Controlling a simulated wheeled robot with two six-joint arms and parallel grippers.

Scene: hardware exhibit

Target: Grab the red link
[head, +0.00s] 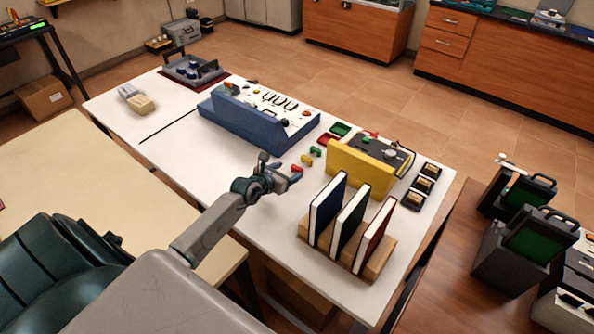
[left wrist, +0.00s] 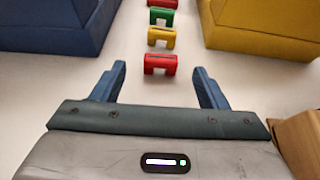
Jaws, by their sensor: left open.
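A red link (head: 297,169), a small bridge-shaped block, lies on the white table just beyond my left gripper (head: 279,169). In the left wrist view the red link (left wrist: 160,64) is centred between my two blue fingertips, a little beyond them and apart from both. My left gripper is open and empty. A yellow link (left wrist: 161,37) and a green link (left wrist: 161,17) lie in a row behind the red one. Another red thing (left wrist: 163,3) is cut off at the top edge. My right gripper is out of view.
A blue console (head: 250,124) stands left of the links and a yellow-fronted box (head: 355,170) right of them. A wooden rack (head: 345,260) with several books is at the near right. Red and green trays (head: 341,129) lie behind. The table's left part is mostly clear.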

